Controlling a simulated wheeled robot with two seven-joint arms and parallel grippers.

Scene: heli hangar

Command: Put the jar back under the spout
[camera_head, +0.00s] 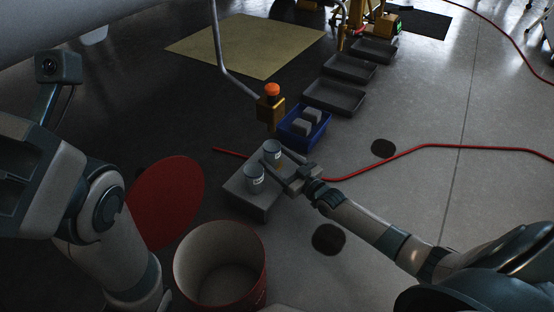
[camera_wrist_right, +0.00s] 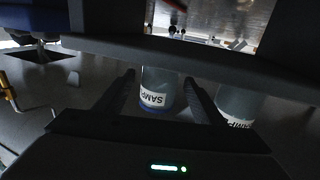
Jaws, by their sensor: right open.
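Two grey jars with white labels stand on a low grey block (camera_head: 240,192) in the head view. The far jar (camera_head: 272,149) is just below the yellow valve box with an orange knob (camera_head: 270,103), whose spout points down. The near jar (camera_head: 254,177) stands closer to me. My right gripper (camera_head: 278,163) reaches in from the right and is open. In the right wrist view the far jar (camera_wrist_right: 157,88) shows between the two fingers, apparently not clamped; the near jar (camera_wrist_right: 238,102) is outside the right-hand finger. My left gripper is not visible, only its arm.
A blue bin (camera_head: 319,133) with grey blocks is behind the jars, and several grey trays (camera_head: 335,97) run beyond it. A red hose (camera_head: 400,156) crosses the floor. A large open drum (camera_head: 262,262) and a red disc (camera_head: 168,200) are nearer me.

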